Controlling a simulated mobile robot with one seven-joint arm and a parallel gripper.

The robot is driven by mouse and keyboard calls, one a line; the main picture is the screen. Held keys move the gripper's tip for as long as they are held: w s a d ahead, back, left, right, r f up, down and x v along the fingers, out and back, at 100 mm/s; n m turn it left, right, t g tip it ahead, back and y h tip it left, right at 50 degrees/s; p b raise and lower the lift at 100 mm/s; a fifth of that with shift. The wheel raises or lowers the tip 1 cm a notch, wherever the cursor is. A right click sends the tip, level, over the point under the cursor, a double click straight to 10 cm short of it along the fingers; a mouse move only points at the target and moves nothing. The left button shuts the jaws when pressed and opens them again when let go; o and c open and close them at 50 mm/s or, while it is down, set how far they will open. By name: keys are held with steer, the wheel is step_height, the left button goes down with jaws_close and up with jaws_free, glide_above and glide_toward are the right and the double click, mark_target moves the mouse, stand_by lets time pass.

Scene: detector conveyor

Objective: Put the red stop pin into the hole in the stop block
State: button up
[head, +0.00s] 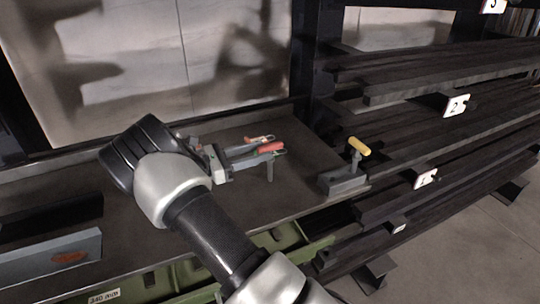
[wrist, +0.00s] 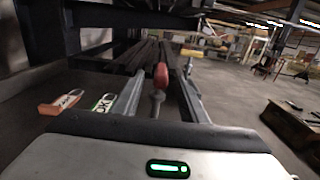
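The red stop pin (head: 271,147) has a red cross handle on a grey shaft pointing down over the bench. In the wrist view the pin (wrist: 160,77) shows between my fingers, its shaft below the handle. My gripper (head: 253,153) reaches toward it from the left. Its fingers (wrist: 163,85) are apart, with visible gaps on both sides of the pin. Whether the shaft's lower end rests on something is unclear. The dark stop block (head: 341,185) sits near the bench's right end. A yellow-handled pin (head: 359,146) stands upright at it; the block's hole is not discernible.
An orange tag or lock (wrist: 62,103) and a green-and-white one (wrist: 103,102) lie left of my gripper. Dark bars on a numbered rack (head: 440,120) flank the bench's right end. Green bins (head: 280,238) are below the bench front. Bare bench lies between pin and block.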

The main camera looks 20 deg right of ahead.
mark_target(283, 145)
steer(key=d, duration=0.8)
steer(key=shift+w, duration=0.1)
jaws_close()
